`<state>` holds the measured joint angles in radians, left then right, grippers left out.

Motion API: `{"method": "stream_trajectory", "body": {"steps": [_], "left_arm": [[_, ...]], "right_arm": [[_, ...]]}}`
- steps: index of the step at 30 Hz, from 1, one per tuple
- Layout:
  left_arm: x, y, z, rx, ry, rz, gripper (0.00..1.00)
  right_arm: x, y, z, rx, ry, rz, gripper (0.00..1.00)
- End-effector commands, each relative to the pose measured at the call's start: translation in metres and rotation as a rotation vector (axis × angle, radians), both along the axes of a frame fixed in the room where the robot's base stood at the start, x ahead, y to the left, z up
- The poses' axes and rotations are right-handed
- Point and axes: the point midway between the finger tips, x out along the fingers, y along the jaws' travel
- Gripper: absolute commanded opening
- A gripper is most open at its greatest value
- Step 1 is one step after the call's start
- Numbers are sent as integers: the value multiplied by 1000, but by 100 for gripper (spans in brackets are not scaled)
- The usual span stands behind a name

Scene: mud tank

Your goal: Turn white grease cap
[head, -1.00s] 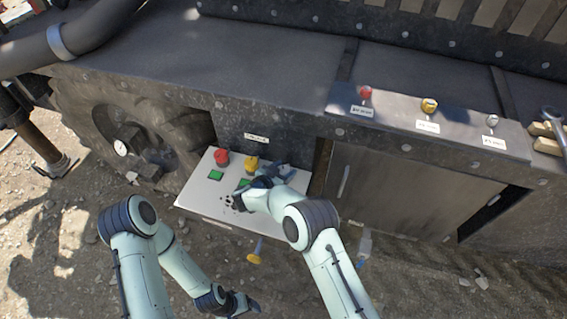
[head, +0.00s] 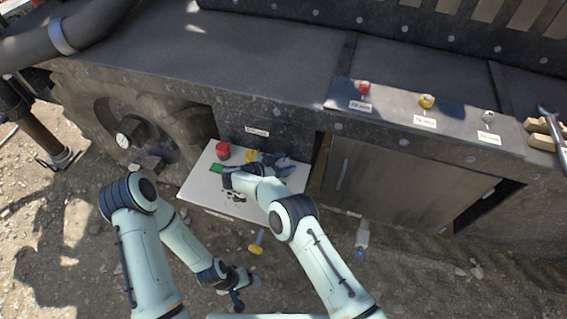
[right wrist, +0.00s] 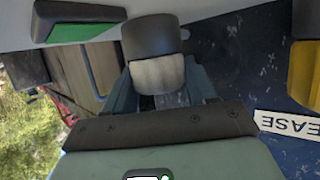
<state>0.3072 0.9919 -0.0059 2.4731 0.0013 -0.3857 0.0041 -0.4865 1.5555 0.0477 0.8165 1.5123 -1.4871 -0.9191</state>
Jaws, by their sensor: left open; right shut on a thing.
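The white grease cap (right wrist: 157,75), a pale ribbed piece with a dark round part above it, sits between my right gripper's fingers in the right wrist view. My right gripper (head: 283,165) is shut on it at the right end of the white panel (head: 200,187); in the head view the gripper hides the cap. A yellow cap (head: 253,156) and a red cap (head: 222,150) stand to its left. The yellow cap also shows at the right edge of the right wrist view (right wrist: 304,75), beside a partly cut label (right wrist: 290,123) reading "EASE". My left gripper (head: 242,288) is open, low over the ground.
A green block (head: 216,168) lies on the panel before the red cap. A ledge at right carries red (head: 364,87), yellow (head: 427,102) and white (head: 488,117) knobs with labels. A yellow-ended tool (head: 255,249) and a bottle (head: 362,238) are below the panel.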

Motion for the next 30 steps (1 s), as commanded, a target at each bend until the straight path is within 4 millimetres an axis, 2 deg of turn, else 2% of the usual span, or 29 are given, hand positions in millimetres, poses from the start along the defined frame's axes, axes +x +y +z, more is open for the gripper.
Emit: {"method": "stream_trajectory", "body": {"steps": [4, 5, 6, 15, 19, 30], "left_arm": [[0, 0, 0, 0, 0, 0, 77], [0, 0, 0, 0, 0, 0, 77], [0, 0, 0, 0, 0, 0, 77], [0, 0, 0, 0, 0, 0, 77], [-2, 0, -1, 0, 2, 0, 77], [-10, 0, -7, 0, 11, 0, 77]], "right_arm": [[2, -1, 3, -3, -6, -2, 26], [2, -1, 3, -3, -6, -2, 63], [2, -1, 3, -3, -7, -1, 76], [0, 0, 1, -2, -3, 1, 77], [-5, 8, 4, 0, -2, 1, 77], [-46, 67, 34, 0, -4, 3, 77]]}}
